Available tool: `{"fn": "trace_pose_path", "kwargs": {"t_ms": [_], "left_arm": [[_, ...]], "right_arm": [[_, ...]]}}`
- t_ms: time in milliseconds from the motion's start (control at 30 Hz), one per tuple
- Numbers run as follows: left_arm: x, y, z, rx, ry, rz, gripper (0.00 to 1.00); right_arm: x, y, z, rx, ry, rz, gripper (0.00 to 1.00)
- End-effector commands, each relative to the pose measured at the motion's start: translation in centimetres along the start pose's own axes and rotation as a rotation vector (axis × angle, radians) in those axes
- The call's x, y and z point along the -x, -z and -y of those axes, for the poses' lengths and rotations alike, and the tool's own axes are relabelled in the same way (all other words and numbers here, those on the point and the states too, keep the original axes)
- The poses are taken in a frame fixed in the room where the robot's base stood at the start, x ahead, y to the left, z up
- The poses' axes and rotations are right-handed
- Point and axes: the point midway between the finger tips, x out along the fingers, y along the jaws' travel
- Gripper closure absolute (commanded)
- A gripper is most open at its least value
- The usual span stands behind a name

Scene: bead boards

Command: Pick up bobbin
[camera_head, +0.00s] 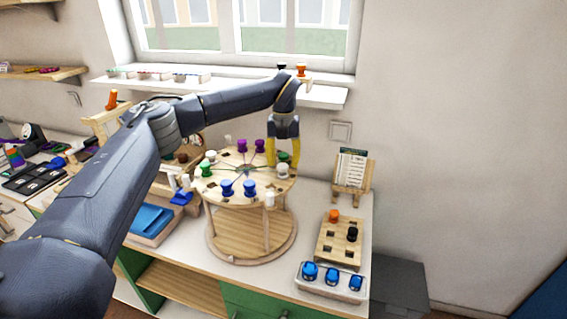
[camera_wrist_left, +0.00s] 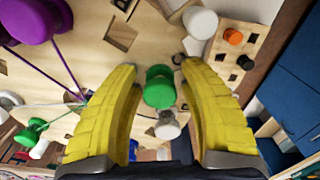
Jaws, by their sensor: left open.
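My left gripper (camera_head: 283,165) is open over the right side of a round wooden bobbin stand (camera_head: 222,172). A green bobbin (camera_head: 283,156) lies between its yellow fingers; in the left wrist view this green bobbin (camera_wrist_left: 160,88) sits between the fingertips with gaps on both sides. A white bobbin (camera_head: 283,170) is close beside it. Other bobbins on the stand are a pair of purple ones (camera_head: 259,145), a pair of blue ones (camera_head: 249,188), a green one (camera_head: 206,168) and a white one (camera_head: 210,156). My right gripper is out of view.
A square peg board (camera_head: 325,246) at right holds an orange bobbin (camera_head: 333,215) and a black bobbin (camera_head: 352,234). Before it, a clear tray (camera_head: 343,292) holds three blue bobbins (camera_head: 331,276). A card stand (camera_head: 351,185) is behind. A blue tray (camera_head: 150,220) stands left.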

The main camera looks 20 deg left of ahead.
Motion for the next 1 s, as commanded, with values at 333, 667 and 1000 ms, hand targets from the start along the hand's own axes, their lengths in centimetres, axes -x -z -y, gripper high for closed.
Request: {"fn": "trace_pose_path", "kwargs": {"t_ms": [333, 667, 1000], "left_arm": [[0.0, 0.0, 0.0, 0.0, 0.0, 0.0, 0.87], [0.0, 0.0, 0.0, 0.0, 0.0, 0.0, 1.0], [1.1, 0.0, 0.0, 0.0, -0.001, 0.001, 1.0]], "right_arm": [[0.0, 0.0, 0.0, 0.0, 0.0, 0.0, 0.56], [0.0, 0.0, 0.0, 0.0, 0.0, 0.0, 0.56], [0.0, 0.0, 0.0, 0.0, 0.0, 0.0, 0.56]]}}
